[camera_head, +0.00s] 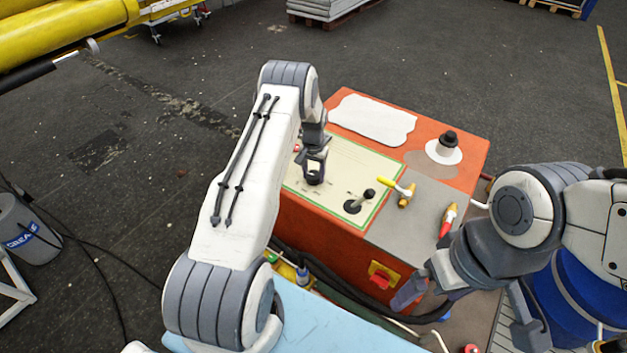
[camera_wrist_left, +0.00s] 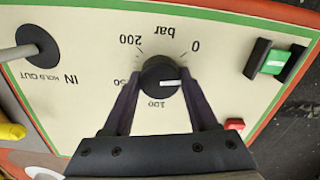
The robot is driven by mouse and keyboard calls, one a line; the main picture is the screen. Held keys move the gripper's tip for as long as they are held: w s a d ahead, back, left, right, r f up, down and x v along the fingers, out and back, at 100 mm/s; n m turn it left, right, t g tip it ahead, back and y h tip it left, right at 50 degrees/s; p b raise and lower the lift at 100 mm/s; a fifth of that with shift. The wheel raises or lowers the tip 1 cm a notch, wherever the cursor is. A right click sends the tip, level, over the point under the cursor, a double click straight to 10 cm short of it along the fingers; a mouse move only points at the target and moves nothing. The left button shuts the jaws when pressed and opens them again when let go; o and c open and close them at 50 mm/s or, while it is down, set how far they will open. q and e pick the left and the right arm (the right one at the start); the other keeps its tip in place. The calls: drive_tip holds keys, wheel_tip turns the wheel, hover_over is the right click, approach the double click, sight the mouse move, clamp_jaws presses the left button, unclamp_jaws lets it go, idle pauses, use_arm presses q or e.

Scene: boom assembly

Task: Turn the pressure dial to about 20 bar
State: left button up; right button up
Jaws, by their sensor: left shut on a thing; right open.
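The pressure dial is a round black knob (camera_wrist_left: 160,76) with a white pointer line, on a cream panel (camera_wrist_left: 225,85). In the left wrist view the scale appears upside down, with 0 at upper right, 200 at upper left and 100 below the knob. The pointer points right, towards my right-hand finger, which hides the scale mark there. My left gripper (camera_wrist_left: 160,95) is shut on the knob, one finger on each side. In the head view my left gripper (camera_head: 314,172) is over the panel and largely covers the dial. My right gripper (camera_head: 462,314) is open and empty in front of the machine.
The panel tops an orange machine (camera_head: 320,238). A green switch (camera_wrist_left: 273,62) and a small red part (camera_wrist_left: 234,124) are close to the gripper.

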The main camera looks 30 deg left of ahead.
sight(313, 174)
use_arm(q)
drive_tip(key=shift+n, duration=0.8)
use_arm(e)
drive_tip(key=shift+f, duration=0.65)
use_arm(q)
drive_tip(key=o, duration=1.4)
drive_tip(key=shift+r, duration=0.1)
wheel_tip(313, 174, up, 10)
drive_tip(key=b, duration=0.2)
drive_tip(key=shift+r+b, duration=0.15)
drive_tip(key=shift+b, duration=0.15)
use_arm(e)
wheel_tip(313, 174, down, 2)
